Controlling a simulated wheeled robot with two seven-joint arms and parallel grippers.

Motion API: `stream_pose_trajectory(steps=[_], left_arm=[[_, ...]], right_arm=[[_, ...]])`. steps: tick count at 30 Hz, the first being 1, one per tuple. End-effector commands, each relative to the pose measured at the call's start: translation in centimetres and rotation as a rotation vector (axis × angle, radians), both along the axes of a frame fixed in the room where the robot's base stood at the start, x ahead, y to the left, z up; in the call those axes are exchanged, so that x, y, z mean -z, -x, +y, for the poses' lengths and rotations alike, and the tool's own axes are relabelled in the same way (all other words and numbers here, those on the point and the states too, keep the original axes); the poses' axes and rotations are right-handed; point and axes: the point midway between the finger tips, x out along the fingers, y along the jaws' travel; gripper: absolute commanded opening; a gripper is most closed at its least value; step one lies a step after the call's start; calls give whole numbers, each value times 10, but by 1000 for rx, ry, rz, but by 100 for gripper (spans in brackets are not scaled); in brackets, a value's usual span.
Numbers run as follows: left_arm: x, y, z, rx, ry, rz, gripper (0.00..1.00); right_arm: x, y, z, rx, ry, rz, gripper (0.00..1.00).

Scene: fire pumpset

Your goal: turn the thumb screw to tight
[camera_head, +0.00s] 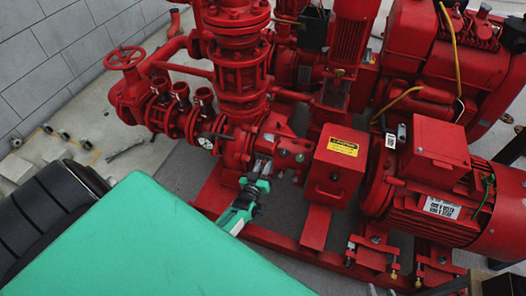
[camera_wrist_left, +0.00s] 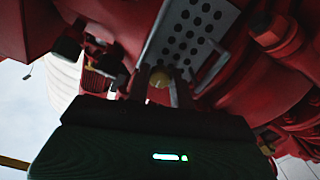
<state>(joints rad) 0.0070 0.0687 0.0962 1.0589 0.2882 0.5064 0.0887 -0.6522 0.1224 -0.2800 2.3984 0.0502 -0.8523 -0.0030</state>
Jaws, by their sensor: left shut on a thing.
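My left gripper (camera_head: 262,167) reaches in from the lower left against the red pump casing (camera_head: 236,150), beside a red box with a yellow label (camera_head: 335,150). In the left wrist view its two fingers (camera_wrist_left: 161,84) point up and close on a small brass-coloured thumb screw (camera_wrist_left: 160,76). The screw sits between the fingertips, in front of a grey perforated plate (camera_wrist_left: 195,38). In the head view the screw is hidden by the fingers, and how far it is turned cannot be told. My right gripper is not in view.
Red pipes, a handwheel (camera_head: 125,58) and a gauge (camera_head: 206,141) stand left of the gripper. A red motor (camera_head: 440,195) stands to the right. The red base frame (camera_head: 285,243) runs below. A grey block wall (camera_head: 60,50) is at the back left.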

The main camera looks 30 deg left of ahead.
Motion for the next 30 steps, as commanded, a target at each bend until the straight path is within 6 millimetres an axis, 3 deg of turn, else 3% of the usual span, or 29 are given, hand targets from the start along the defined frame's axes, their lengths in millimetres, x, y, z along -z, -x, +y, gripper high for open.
stream_pose_trajectory(steps=[17, 18, 20, 30], left_arm=[[1, 0, -1, 0, -28, 8, 0], [1, 0, -1, 0, -28, 8, 31], [1, 0, 0, 0, -27, 7, 42], [0, 0, 2, -2, -27, 7, 45]], right_arm=[[0, 1, -2, 1, 7, 11, 36], [0, 0, -2, 1, 7, 11, 36], [0, 0, -2, 1, 7, 11, 36], [0, 1, -2, 2, 7, 12, 36]])
